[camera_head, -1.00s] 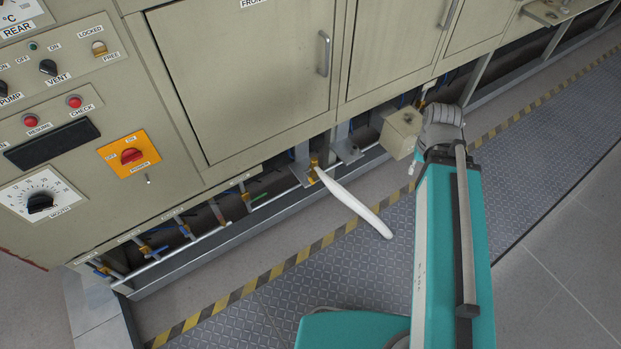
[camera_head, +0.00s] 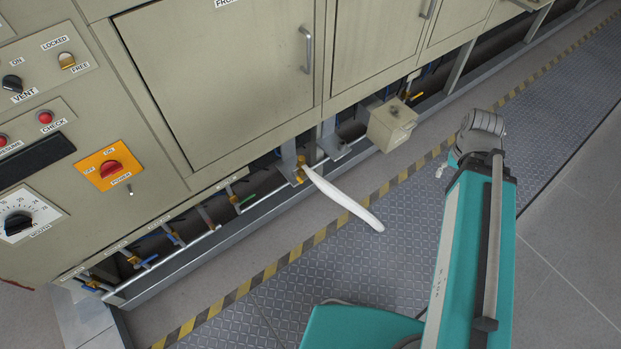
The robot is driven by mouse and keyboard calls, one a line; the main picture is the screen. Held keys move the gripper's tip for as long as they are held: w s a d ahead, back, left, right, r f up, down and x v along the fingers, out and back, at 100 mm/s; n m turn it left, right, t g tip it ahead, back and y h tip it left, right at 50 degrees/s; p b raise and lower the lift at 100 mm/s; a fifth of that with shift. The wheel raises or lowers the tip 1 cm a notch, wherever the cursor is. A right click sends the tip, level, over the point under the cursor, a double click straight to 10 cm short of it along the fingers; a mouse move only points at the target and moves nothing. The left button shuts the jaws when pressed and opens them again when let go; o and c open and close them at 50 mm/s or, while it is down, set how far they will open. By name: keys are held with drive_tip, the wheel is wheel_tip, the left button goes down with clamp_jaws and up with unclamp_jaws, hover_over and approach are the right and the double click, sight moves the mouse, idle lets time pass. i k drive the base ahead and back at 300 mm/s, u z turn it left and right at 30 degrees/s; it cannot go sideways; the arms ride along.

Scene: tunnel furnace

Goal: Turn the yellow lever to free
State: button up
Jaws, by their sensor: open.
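The small yellow lever (camera_head: 67,61) is on the beige control panel at the upper left, between the labels LOCKED, above, and FREE, at its lower right. It has a pale upper part and a yellow-gold lower part. It is too small to tell which label it points to. My teal arm is at the right, far from the lever. A small metal piece beside the arm's far end appears to be my gripper (camera_head: 440,172), mostly hidden by the arm. It looks empty, with nothing near it but floor.
The panel also carries a black VENT knob (camera_head: 12,83), a red CHECK button (camera_head: 45,117) and a red POWER switch (camera_head: 111,170). A long white handle (camera_head: 342,199) juts out over the walkway. A beige box (camera_head: 391,125) sticks out low. The patterned floor is clear.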

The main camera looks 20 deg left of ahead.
sight(300, 180)
drive_tip(key=z, duration=0.25)
drive_tip(key=k, duration=2.05)
drive_tip(key=u, duration=0.45)
drive_tip(key=i, duration=1)
drive_tip(key=z, duration=0.05)
